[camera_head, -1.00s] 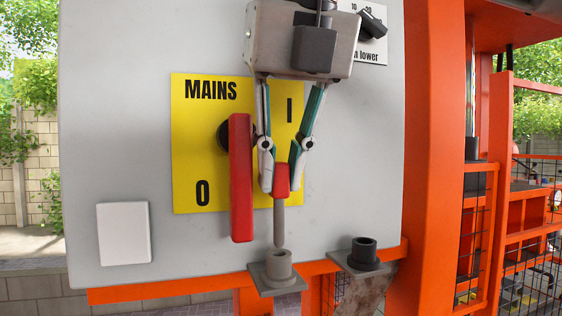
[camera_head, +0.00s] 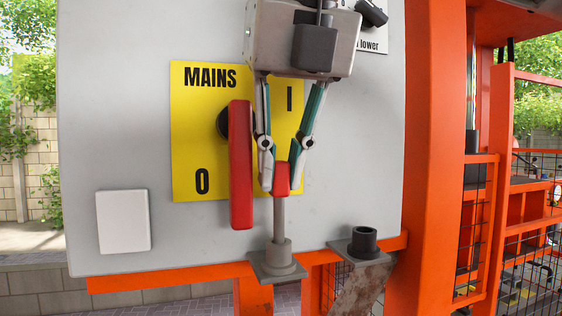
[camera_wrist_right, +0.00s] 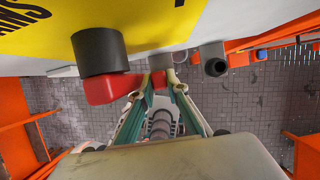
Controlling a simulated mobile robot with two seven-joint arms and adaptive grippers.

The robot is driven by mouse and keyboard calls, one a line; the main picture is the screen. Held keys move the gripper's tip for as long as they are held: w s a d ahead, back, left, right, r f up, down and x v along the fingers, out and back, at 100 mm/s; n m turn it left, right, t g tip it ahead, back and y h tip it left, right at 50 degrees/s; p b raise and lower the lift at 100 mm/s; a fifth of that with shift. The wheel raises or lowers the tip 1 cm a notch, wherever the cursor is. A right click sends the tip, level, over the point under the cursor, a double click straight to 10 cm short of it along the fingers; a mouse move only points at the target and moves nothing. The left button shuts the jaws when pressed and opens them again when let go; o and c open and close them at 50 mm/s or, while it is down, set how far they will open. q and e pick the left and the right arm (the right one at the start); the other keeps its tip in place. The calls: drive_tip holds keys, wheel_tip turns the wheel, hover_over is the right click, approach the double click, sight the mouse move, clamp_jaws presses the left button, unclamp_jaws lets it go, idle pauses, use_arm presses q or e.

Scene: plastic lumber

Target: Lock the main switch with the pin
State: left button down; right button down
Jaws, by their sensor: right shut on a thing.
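The pin has a red head (camera_head: 282,181) and a grey shaft (camera_head: 279,220). My right gripper (camera_head: 282,172) is shut on the red head and holds the pin upright. The shaft's lower end meets the top of the grey socket (camera_head: 279,256), and its tip is hidden there, seemingly inside the rim. The main switch has a red handle (camera_head: 240,170) hanging vertically on the yellow MAINS plate (camera_head: 190,130), just left of my fingers. The handle (camera_wrist_right: 108,88) and its black knob (camera_wrist_right: 98,50) also show in the right wrist view. My left gripper is out of view.
A white box (camera_head: 123,221) is at the panel's lower left. A small black switch (camera_head: 372,12) is at the upper right. The grey panel (camera_head: 355,150) between is bare.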

drive_tip(key=shift+f+b, duration=0.75)
drive_tip(key=shift+f, duration=0.6)
idle(0.4)
drive_tip(key=c, duration=2.1)
unclamp_jaws()
drive_tip(key=shift+o, duration=1)
drive_tip(key=shift+d, duration=0.15)
drive_tip(key=shift+o, duration=0.9)
drive_tip(key=shift+r, duration=0.15)
drive_tip(key=shift+c, duration=0.3)
